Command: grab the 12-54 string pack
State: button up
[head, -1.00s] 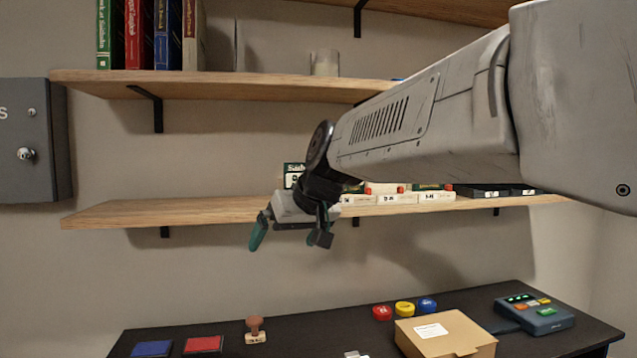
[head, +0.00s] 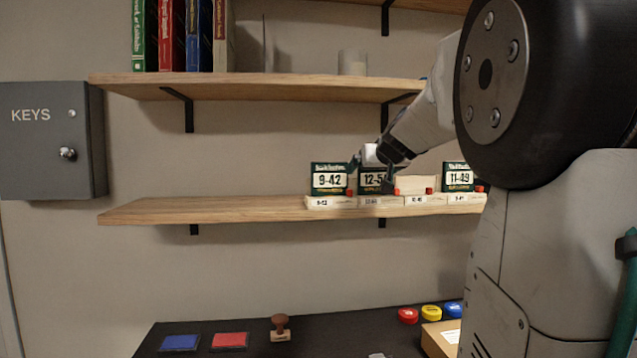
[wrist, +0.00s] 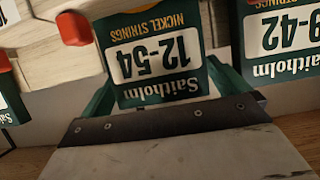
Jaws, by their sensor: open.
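The 12-54 string pack (head: 372,181) is a dark green box with a white label, standing in its holder on the middle shelf. It shows upside down in the wrist view (wrist: 157,58), marked Saitholm nickel strings. My gripper (head: 378,166) is at the pack, covering part of its top and right side in the head view. In the wrist view my open gripper (wrist: 160,92) has one green finger on each side of the pack. I cannot tell whether the fingers touch it.
The 9-42 pack (head: 330,178) stands close to the left of the 12-54 pack. The 11-49 pack (head: 458,177) stands further right. The holder slot (head: 416,184) between 12-54 and 11-49 shows no pack. The upper shelf (head: 262,86) is above; a dark counter (head: 310,333) lies below.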

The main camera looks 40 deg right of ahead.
jog(key=shift+w+d+f, duration=0.15)
jog(key=shift+w+d, duration=0.05)
jog(key=shift+w, duration=0.15)
jog(key=c, duration=0.9)
jog(key=shift+o, duration=0.2)
